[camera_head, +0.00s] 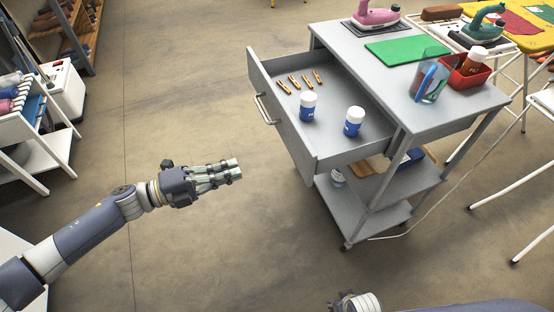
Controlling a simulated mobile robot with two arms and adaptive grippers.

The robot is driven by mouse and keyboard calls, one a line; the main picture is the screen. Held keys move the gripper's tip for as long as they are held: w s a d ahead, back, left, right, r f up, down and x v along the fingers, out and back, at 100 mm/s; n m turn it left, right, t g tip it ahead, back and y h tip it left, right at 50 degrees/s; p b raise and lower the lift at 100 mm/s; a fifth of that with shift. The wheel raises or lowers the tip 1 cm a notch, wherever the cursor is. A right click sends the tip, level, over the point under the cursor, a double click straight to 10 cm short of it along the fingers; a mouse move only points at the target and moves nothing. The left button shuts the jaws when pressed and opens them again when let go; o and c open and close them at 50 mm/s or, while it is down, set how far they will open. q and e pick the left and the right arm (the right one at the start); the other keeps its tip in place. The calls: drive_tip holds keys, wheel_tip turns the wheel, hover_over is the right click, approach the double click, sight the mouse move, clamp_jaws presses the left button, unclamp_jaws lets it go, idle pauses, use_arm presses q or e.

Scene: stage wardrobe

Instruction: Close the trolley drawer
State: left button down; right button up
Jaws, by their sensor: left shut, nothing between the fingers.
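The grey trolley (340,44) stands at the right with its drawer (283,128) pulled out toward the left. The drawer has a light bar handle (265,109) on its front panel. Inside it lie several brass-coloured pieces (294,82) and two blue bottles with white caps (308,107) (353,121). My left gripper (238,170) is shut and empty, in the air to the lower left of the drawer, apart from the handle. Part of my right arm (357,302) shows at the bottom edge; its fingers cannot be made out.
The trolley top holds a pink iron (376,14), a green mat (407,49), a clear cup (430,84) and a red bin (464,76). A cable (440,200) trails to the floor. A white rack (40,140) stands at left. Floor left of the drawer is clear.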

sight(296, 151)
use_arm(q)
drive_tip(key=x, duration=1.2)
drive_tip(key=shift+d, duration=0.3)
drive_tip(key=shift+w+d, duration=0.2)
drive_tip(key=shift+d, duration=0.5)
use_arm(e)
drive_tip(key=shift+s+f, duration=0.15)
drive_tip(key=shift+f, duration=0.1)
drive_tip(key=shift+d, duration=0.1)
